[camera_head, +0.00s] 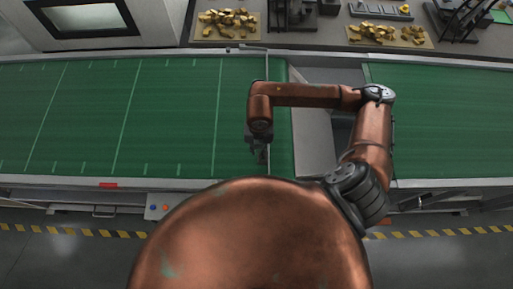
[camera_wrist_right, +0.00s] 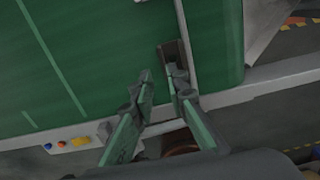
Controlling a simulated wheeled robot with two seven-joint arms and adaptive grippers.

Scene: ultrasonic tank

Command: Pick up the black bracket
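A small dark bracket (camera_wrist_right: 168,49) shows in the right wrist view on the green belt (camera_wrist_right: 90,60), beside a pale strip along the belt. My right gripper (camera_wrist_right: 160,78) is over the belt with its two fingers apart and nothing between the tips. The right fingertip overlaps the near end of the bracket in this view; I cannot tell if they touch. In the head view my right gripper (camera_head: 259,146) reaches down near the belt's right end and largely hides the bracket. My left gripper is not in view.
A second green belt (camera_head: 440,110) lies to the right, past a grey gap (camera_head: 312,140). Trays of gold-coloured parts (camera_head: 226,25) stand on the back bench. A panel with coloured buttons (camera_head: 160,207) is at the front. The left belt (camera_head: 110,115) is clear.

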